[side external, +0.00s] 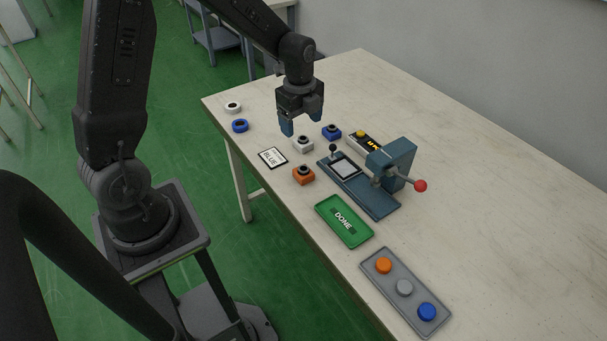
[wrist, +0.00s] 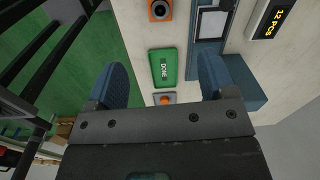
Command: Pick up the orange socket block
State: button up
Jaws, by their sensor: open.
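The orange socket block (side external: 303,175) is a small square block with a dark round top. It stands on the table between the white card and the blue press. It also shows at the top of the wrist view (wrist: 160,10), partly cut off by the frame edge. My gripper (side external: 302,122) is open and empty, above the table over the area of the white socket block (side external: 303,144). The orange block is apart from it, nearer the camera in the side view. In the wrist view my two blue fingers (wrist: 164,84) are spread wide.
A blue socket block (side external: 331,132) and the blue press (side external: 392,160) with a red-knobbed lever stand close by. The table's right side is clear.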

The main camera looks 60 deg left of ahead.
notch_tip(320, 180, down, 2)
jog(key=f+m, duration=0.1)
send_over(303, 169)
jog(key=a, duration=0.1)
notch_tip(303, 169, down, 8)
jog(key=shift+w+a+r, duration=0.1)
jog(key=shift+w, duration=0.05)
jog(key=shift+d+f, duration=0.2)
jog(key=shift+f, duration=0.7)
jog(key=shift+d+f, duration=0.15)
jog(key=shift+f, duration=0.8)
jog(key=shift+d+f, duration=0.2)
jog(key=shift+f, duration=0.7)
jog(key=c, duration=1)
jog(key=shift+r, duration=0.1)
